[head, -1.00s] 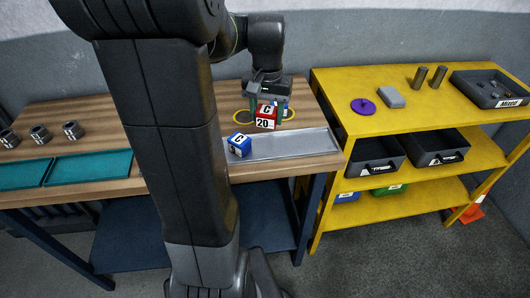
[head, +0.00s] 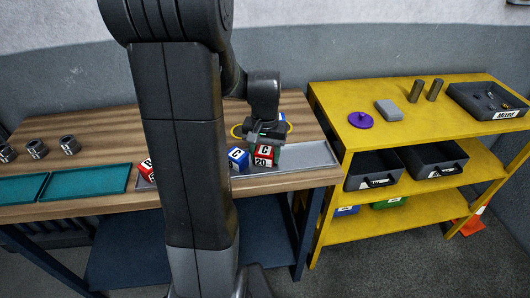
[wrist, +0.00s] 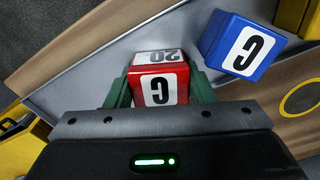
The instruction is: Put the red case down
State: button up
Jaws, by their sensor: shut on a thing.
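The red case (head: 263,156), marked C and 20, is between the green fingers of my gripper (head: 264,142) in the head view. In the wrist view the red case (wrist: 160,84) sits between both fingers of my gripper (wrist: 160,92), which is shut on it. The case is upright over the right part of the shallow metal tray (head: 310,155), to the right of a blue case (head: 238,160) marked C. The wrist view shows a gap between this blue case (wrist: 238,45) and the red one. I cannot tell whether the held case touches the tray.
Another red case (head: 147,169) shows at the tray's left, partly behind my arm. A yellow ring (head: 236,132) lies behind, with something blue (head: 282,118) near it. The tray's right end is clear. A yellow shelf (head: 335,118) stands at the right.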

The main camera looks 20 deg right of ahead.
aim_at(265, 150)
jog(key=o, duration=1.1)
notch_tip(265, 150, up, 12)
jog(key=shift+r+p, duration=0.1)
jog(key=shift+p, duration=0.3)
